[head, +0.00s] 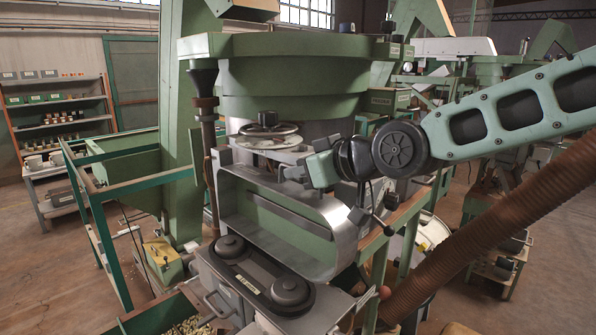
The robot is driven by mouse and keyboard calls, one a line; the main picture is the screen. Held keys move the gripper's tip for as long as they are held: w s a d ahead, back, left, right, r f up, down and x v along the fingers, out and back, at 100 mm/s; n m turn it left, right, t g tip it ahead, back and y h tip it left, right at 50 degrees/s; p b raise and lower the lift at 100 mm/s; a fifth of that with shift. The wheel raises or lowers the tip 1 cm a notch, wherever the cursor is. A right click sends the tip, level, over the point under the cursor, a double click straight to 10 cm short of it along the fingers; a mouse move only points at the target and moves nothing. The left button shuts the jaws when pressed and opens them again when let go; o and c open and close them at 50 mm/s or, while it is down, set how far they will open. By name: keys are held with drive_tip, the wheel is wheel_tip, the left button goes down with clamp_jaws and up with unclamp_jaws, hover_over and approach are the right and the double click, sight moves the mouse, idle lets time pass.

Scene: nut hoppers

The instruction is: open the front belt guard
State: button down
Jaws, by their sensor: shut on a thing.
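The front belt guard (276,232) is a rounded grey metal cover with a green inside and a bar across it. It stands tilted up on the front of the green machine, its hollow side facing me. Below it, the belt (262,272) and two dark pulleys (291,287) lie uncovered on their housing. My gripper (292,173) reaches in from the right at the guard's upper edge. It is shut on the guard there; the exact grip point is small and partly hidden by the gripper.
A handwheel (268,129) sits just behind and above my gripper, under the green hopper (292,80). A brown ribbed hose (490,232) runs across the right. Green rails (98,215) stand at left, and a bin of nuts (165,318) is at the lower left.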

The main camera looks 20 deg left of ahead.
idle(0.3)
drive_tip(key=c, duration=1.5)
unclamp_jaws()
drive_tip(key=shift+w, duration=0.1)
